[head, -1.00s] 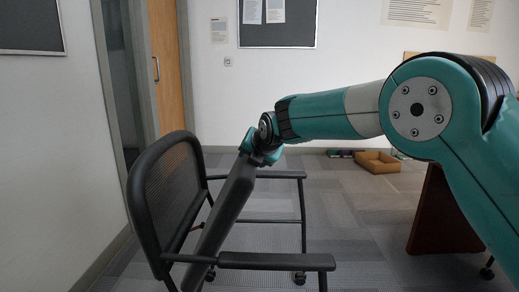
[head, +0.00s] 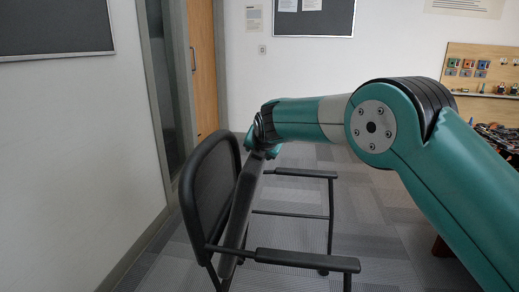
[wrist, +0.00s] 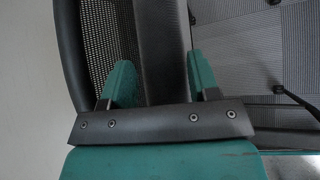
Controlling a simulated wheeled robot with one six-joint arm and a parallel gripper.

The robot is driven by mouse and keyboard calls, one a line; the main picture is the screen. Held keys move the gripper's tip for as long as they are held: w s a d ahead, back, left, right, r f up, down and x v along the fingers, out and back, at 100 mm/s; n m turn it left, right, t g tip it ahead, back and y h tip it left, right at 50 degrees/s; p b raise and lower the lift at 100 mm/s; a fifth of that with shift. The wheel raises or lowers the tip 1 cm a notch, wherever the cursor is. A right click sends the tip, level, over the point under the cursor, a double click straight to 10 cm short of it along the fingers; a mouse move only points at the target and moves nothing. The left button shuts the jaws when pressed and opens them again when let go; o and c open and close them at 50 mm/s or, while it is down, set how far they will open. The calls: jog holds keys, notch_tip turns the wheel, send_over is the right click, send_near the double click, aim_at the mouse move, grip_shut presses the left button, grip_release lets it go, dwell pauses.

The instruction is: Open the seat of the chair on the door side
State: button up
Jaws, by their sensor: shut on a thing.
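The black chair (head: 208,190) stands near the left wall, with a mesh backrest and two armrests. Its seat (head: 240,208) is tilted up steeply, close to the backrest. My gripper (head: 258,152) is at the top edge of the raised seat. In the wrist view the two teal fingers of my gripper (wrist: 160,85) stand on either side of the seat panel (wrist: 162,50), shut on it. The mesh backrest (wrist: 105,40) shows behind the left finger. The fingertips are partly hidden in the head view.
A wooden door (head: 202,70) in a grey frame is behind the chair at the left. A pegboard with tools (head: 485,68) is at the right, above a cluttered table. Carpet (head: 385,230) is clear right of the chair.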

jog(key=shift+f, duration=0.4)
jog(key=o, duration=1.2)
jog(key=shift+f, duration=0.1)
jog(key=shift+c, duration=0.2)
jog(key=shift+o, duration=0.4)
jog(key=shift+r, duration=0.2)
jog(key=shift+r, duration=0.1)
jog(key=shift+s+r, duration=0.2)
jog(key=shift+r, duration=0.05)
jog(key=v, duration=1.6)
jog(key=shift+s+d+p, duration=0.2)
jog(key=shift+s+p, duration=0.1)
jog(key=shift+p, duration=0.05)
jog(key=shift+r, duration=0.1)
